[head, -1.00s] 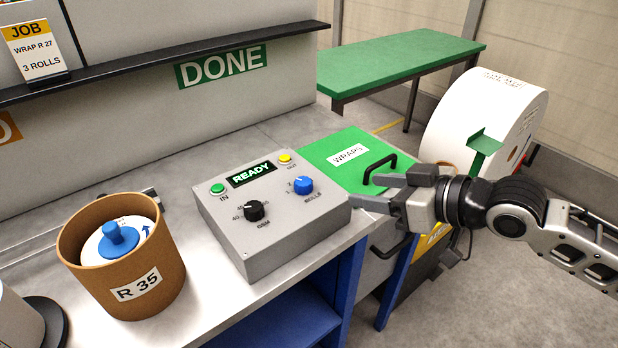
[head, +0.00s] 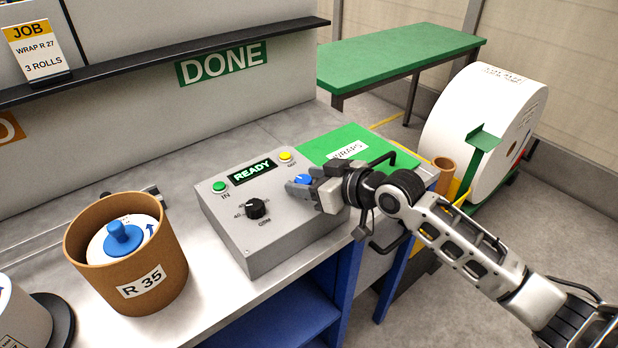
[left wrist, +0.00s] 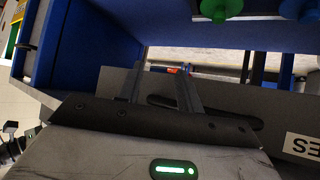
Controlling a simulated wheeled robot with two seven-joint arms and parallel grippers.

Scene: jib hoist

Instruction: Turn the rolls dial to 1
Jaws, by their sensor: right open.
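The blue rolls dial (head: 302,180) is on the right of the grey control box (head: 262,237), mostly covered by my right gripper (head: 297,189). The gripper is open, with its fingers at the dial; I cannot tell whether they touch it. The dial's pointer and numbers are hidden. The black GSM dial (head: 256,208) is to its left. The box's display (head: 252,169) reads READY. My left gripper shows only in the left wrist view (left wrist: 160,90), its two fingers apart with nothing seen between them.
A green IN button (head: 219,186) and a yellow OUT button (head: 286,156) sit on the box. A brown tub (head: 128,270) labelled R 35 stands left. A job card (head: 36,50) reads 3 rolls.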

